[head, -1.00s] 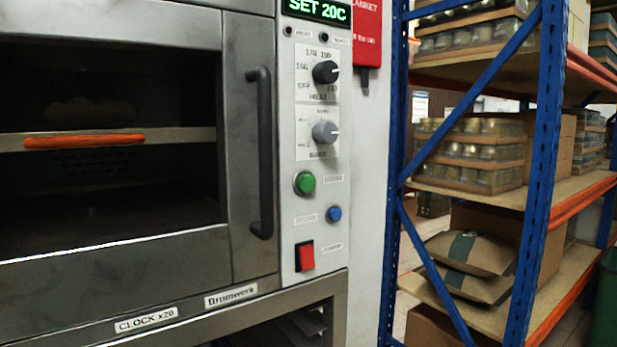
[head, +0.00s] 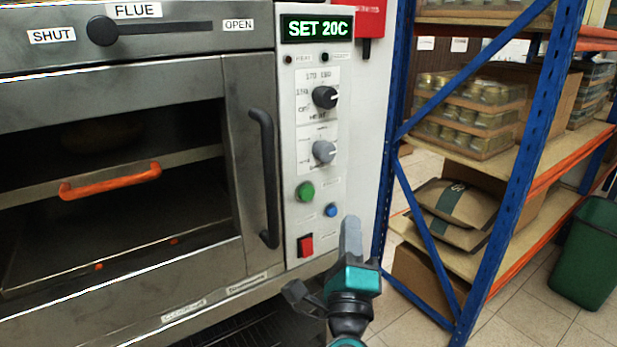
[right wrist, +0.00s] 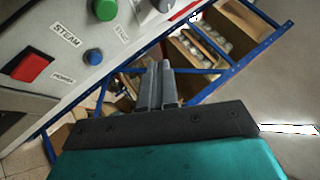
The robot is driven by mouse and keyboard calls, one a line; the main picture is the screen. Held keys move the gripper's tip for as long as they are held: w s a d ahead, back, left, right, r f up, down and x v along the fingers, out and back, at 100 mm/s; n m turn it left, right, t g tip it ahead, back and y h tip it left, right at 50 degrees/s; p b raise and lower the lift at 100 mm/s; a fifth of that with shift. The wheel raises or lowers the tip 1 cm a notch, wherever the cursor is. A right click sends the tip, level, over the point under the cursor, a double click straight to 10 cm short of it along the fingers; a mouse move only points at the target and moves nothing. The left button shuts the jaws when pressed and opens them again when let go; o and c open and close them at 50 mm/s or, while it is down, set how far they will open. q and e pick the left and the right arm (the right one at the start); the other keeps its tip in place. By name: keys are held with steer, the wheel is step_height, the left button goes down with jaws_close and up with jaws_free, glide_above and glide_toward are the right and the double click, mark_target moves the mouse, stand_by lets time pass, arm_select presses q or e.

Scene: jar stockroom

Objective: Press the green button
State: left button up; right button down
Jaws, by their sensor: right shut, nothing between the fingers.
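The green button (head: 305,192) is a round knob on the oven's pale control panel (head: 330,130), below the two dials. It also shows in the right wrist view (right wrist: 93,57) at the upper left, next to a label reading STEAM. My right gripper (head: 350,235) is in front of the panel's lower right side, below and to the right of the green button and apart from it in the picture. Its fingers (right wrist: 158,85) are shut together and empty. My left gripper is not in view.
A blue button (head: 331,210) sits right of the green one and a red switch (head: 305,245) below it. The oven's dark upright handle (head: 264,180) is just left of the panel. A blue-framed shelf rack (head: 520,190) stands to the right. A green bin (head: 585,255) is beyond it.

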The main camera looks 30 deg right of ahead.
mark_target(307, 193)
steer(key=shift+w+f, duration=0.1)
steer(key=w+b, duration=0.2)
steer(key=w, duration=0.6)
steer(key=shift+w+a, duration=0.35)
steer(key=shift+w, duration=0.15)
stand_by(1.9)
steer(key=shift+w, duration=0.25)
steer(key=shift+w, duration=0.45)
stand_by(0.7)
steer(key=shift+s, duration=0.9)
steer(key=shift+p, duration=0.3)
